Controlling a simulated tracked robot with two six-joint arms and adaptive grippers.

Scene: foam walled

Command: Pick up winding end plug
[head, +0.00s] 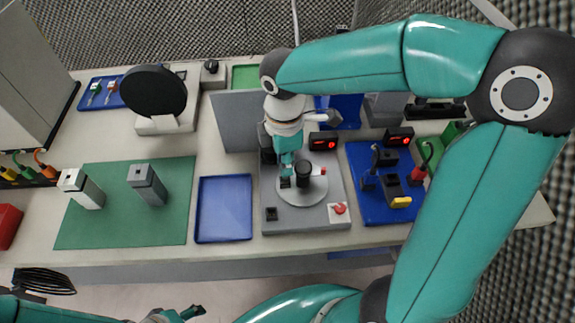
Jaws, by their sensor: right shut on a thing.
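My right gripper (286,174) points down over the left part of a round grey plate on a grey fixture (266,225). It is shut on a small dark piece, seemingly the winding end plug (285,183), low over the plate; whether this still touches the plate I cannot tell. A black cylinder (304,171) stands just right of the fingers. The fingers and wrist hide part of the plug and fixture. My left gripper (182,315) shows only partly at the bottom edge, off the bench, and its jaws are unclear.
A blue tray (224,208) lies empty left of the fixture. A green mat (115,222) holds two grey blocks. A red button (339,209) sits at the fixture's front corner.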

